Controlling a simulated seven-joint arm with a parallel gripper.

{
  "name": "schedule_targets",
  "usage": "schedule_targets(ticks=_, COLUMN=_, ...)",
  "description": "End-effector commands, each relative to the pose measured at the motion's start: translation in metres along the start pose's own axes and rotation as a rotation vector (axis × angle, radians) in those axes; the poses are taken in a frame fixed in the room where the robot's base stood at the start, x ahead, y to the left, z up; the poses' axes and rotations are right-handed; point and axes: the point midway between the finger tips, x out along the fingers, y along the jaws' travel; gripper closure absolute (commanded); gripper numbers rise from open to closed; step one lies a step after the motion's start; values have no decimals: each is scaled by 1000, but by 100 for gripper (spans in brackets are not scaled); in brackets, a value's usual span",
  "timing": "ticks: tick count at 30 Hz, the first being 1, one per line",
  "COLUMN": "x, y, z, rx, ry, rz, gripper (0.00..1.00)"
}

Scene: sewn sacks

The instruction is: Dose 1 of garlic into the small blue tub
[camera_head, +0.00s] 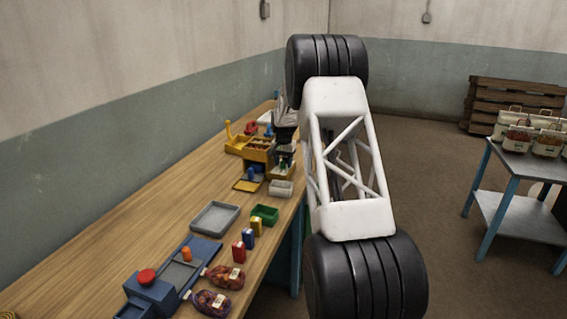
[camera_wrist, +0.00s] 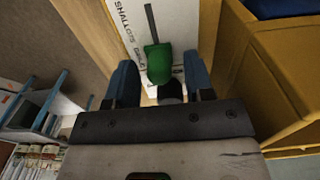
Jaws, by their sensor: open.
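In the wrist view my gripper (camera_wrist: 161,86) is open, with one blue finger on each side. A green scoop-like thing (camera_wrist: 158,62) shows between and just beyond the fingertips, with a dark round part close by; I cannot tell if they touch. Behind it is a white printed surface (camera_wrist: 208,30), whose lettering seems to read "SHALLOTS". No garlic can be made out. In the head view a small blue thing (camera_head: 252,173) stands by the yellow rack; I cannot tell if it is the small blue tub. My arm hides part of the bench's far end.
A yellow bin (camera_wrist: 272,75) stands close on the right in the wrist view. On the bench (camera_head: 130,230) are a yellow rack (camera_head: 258,152), a grey tray (camera_head: 213,233), a green tub (camera_head: 265,216), net bags (camera_head: 210,303) and a blue device with a red button (camera_head: 147,276).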

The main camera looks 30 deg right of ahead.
Motion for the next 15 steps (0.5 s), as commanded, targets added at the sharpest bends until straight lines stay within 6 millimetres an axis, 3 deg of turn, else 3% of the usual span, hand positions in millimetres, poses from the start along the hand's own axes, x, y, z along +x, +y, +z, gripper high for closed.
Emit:
schedule_targets(ticks=8, x=-17, y=0, z=0, rx=0, ry=2, rz=-1, gripper=52)
schedule_targets(ticks=15, x=-47, y=0, z=0, rx=0, ry=2, rz=-1, gripper=52)
